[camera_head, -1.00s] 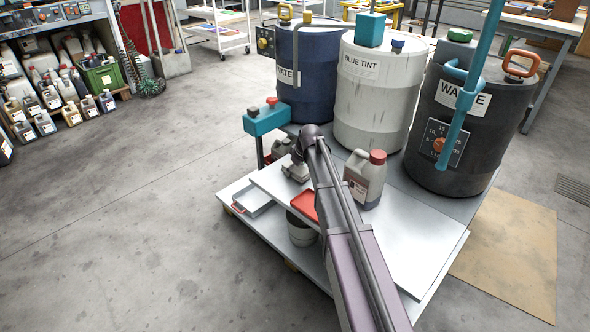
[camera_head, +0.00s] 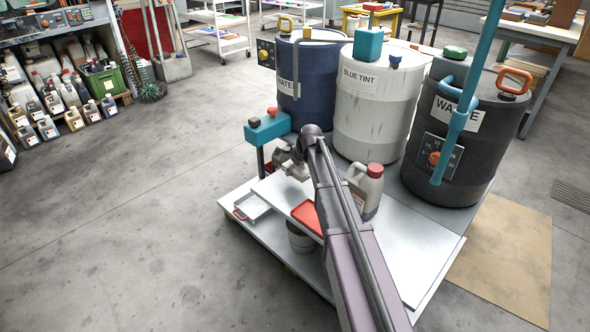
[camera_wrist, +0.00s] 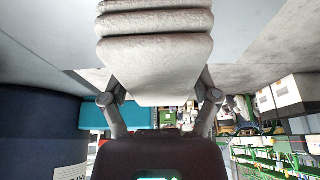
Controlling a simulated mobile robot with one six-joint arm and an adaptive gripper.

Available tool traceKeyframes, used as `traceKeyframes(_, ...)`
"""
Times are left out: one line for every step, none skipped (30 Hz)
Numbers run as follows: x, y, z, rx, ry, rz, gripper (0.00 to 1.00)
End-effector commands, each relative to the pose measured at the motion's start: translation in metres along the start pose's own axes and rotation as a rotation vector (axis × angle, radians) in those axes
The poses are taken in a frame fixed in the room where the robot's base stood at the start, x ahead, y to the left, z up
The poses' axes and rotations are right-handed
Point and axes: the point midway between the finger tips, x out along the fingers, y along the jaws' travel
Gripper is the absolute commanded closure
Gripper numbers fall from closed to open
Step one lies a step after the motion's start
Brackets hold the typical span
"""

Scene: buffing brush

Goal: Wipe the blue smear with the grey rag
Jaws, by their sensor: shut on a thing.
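My gripper (camera_wrist: 160,98) is shut on a folded, pale grey rag (camera_wrist: 155,55), which fills the top middle of the wrist view. A finger shows on each side of the rag. In the head view my gripper (camera_head: 292,164) is largely hidden behind my arm, over the left part of the pallet's upper board, beside the teal stand. I cannot make out a blue smear in either view; my arm covers part of the board.
A grey jug with a red cap (camera_head: 366,190) stands right of my arm. A red tray (camera_head: 307,216), a white tray (camera_head: 251,208) and a bucket (camera_head: 300,238) are near. The teal stand (camera_head: 267,128) and blue, white and black drums (camera_head: 375,110) stand behind. The board's right part is clear.

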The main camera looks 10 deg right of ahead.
Motion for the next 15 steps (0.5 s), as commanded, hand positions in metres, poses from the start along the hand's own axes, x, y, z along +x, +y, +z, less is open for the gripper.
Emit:
traceKeyframes(0.000, 0.000, 0.000, 0.000, 0.000, 0.000, 0.59)
traceKeyframes(0.000, 0.000, 0.000, 0.000, 0.000, 0.000, 0.59)
traceKeyframes(0.000, 0.000, 0.000, 0.000, 0.000, 0.000, 0.59)
traceKeyframes(-0.001, 0.000, 0.000, 0.000, 0.000, 0.000, 0.59)
traceKeyframes(-0.002, 0.000, -0.001, 0.000, 0.000, 0.000, 0.59)
traceKeyframes(-0.003, 0.000, -0.001, 0.000, 0.000, 0.000, 0.59)
traceKeyframes(-0.004, 0.000, -0.002, 0.000, 0.000, 0.000, 0.59)
traceKeyframes(-0.006, 0.000, -0.003, 0.000, 0.000, 0.000, 0.59)
traceKeyframes(-0.009, 0.000, -0.004, 0.000, 0.000, 0.000, 0.59)
traceKeyframes(-0.011, 0.000, -0.004, 0.000, 0.000, 0.000, 0.59)
traceKeyframes(-0.013, 0.000, -0.005, 0.000, 0.000, 0.000, 0.59)
traceKeyframes(-0.016, 0.000, -0.006, 0.000, 0.000, 0.000, 0.59)
traceKeyframes(-0.018, 0.000, -0.007, 0.000, 0.000, 0.000, 0.59)
traceKeyframes(-0.020, 0.000, -0.008, 0.000, 0.000, 0.000, 0.59)
traceKeyframes(-0.022, 0.000, -0.009, 0.000, 0.000, 0.000, 0.59)
